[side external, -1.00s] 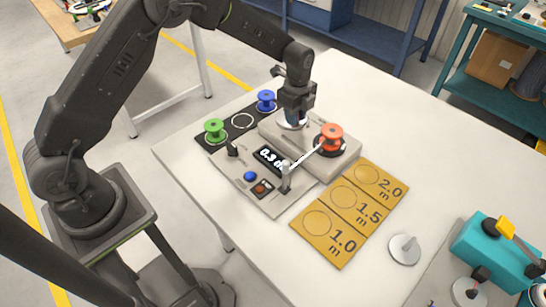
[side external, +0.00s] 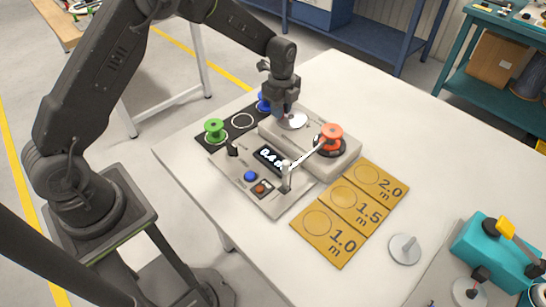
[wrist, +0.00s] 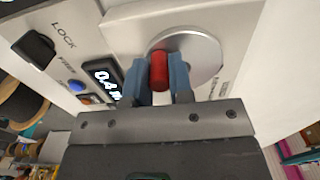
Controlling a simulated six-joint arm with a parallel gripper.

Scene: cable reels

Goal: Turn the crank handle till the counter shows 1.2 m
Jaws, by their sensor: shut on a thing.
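The cable machine (side external: 258,190) stands on the white table. Its counter (side external: 270,158) reads 0.4 m, and the display also shows in the wrist view (wrist: 103,78). My gripper (side external: 284,112) is over the silver crank disc (side external: 297,122). In the wrist view my gripper (wrist: 161,75) is shut on the red crank handle (wrist: 159,70), with a blue finger on each side, near the left part of the disc (wrist: 207,52). An orange reel (side external: 331,133) sits on the machine's right side, with a white cable (side external: 308,155) running from it to a small post (side external: 286,178).
A green reel (side external: 214,128) and a blue reel (side external: 264,101), partly hidden by my gripper, stand on the black strip behind. Yellow pads (side external: 330,232) marked 1.0, 1.5 and 2.0 m lie in front. A grey disc (side external: 405,248) and a teal device (side external: 490,250) are at right.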

